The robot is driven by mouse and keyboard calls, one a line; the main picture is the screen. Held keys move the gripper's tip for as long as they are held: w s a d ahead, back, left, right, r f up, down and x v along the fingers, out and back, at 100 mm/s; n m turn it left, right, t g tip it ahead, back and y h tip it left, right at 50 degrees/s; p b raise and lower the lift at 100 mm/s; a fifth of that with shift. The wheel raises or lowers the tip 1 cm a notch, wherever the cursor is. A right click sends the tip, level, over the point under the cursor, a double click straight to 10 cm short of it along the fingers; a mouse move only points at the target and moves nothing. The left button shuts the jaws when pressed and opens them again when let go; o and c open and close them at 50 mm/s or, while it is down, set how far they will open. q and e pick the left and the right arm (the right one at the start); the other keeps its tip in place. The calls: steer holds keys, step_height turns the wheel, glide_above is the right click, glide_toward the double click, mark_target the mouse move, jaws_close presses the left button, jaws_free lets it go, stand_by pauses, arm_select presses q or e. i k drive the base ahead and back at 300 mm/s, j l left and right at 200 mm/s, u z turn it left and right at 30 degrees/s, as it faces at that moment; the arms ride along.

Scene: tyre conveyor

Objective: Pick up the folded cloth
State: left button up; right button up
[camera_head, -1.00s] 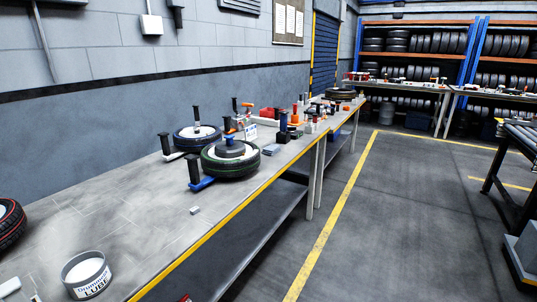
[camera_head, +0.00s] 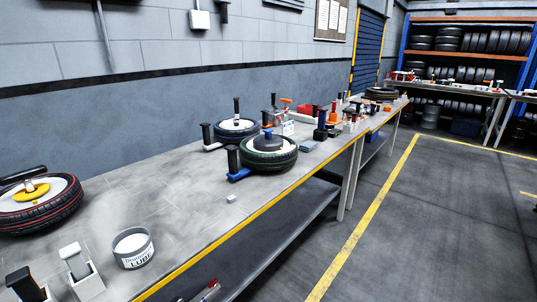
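I cannot make out a folded cloth for certain. A small flat grey-blue thing (camera_head: 308,146) lies on the workbench (camera_head: 150,185) to the right of the green-striped tyre (camera_head: 268,155); it may be a folded cloth, but it is too small to tell. A small pale block (camera_head: 231,198) lies nearer on the bench, close to the yellow front edge. Neither of my grippers shows in the view.
A tub marked LUBE (camera_head: 132,248) stands at the near end, beside a pale holder (camera_head: 80,272) and a red-striped tyre (camera_head: 40,203). A blue-rimmed tyre (camera_head: 237,127) lies behind the green-striped one. Open floor (camera_head: 430,230) lies to the right.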

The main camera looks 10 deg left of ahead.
mark_target(308, 146)
steer(key=i+l+u, duration=0.15)
steer(key=i+l, duration=0.2)
steer(key=i, duration=0.15)
steer(key=i+l+u, duration=0.15)
steer(key=i+l, duration=0.25)
steer(key=i+l+u, duration=0.15)
steer(key=i+l, duration=0.3)
steer(key=i+l+u, duration=0.15)
steer(key=i+l, duration=0.4)
steer(key=i+l+u, duration=0.1)
steer(key=i+l, duration=0.3)
steer(key=l, duration=0.15)
steer(key=i+l+u, duration=0.15)
steer(key=i+l, duration=0.25)
steer(key=l, duration=0.2)
